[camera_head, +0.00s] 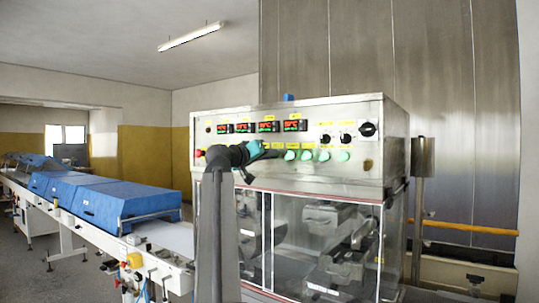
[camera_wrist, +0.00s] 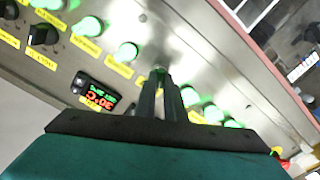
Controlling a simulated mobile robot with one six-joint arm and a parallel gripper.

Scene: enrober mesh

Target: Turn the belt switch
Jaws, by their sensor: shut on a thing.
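The steel control panel (camera_head: 345,165) has a row of lit green switches with yellow labels below red displays. My gripper (camera_head: 270,152) is up against the left part of this row. In the wrist view my gripper (camera_wrist: 161,82) has its two dark fingers close together on a green switch (camera_wrist: 160,71) in the middle of the row. The fingers cover most of this switch, so its turned angle cannot be told. The label text is too blurred to say which switch is the belt switch.
Other green switches (camera_wrist: 128,51) sit close on both sides. Black dials (camera_head: 346,138) and a large black rotary switch (camera_head: 368,129) are at the panel's right. A red button (camera_head: 199,153) is at its left end. A conveyor with blue covers (camera_head: 115,200) runs along the left.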

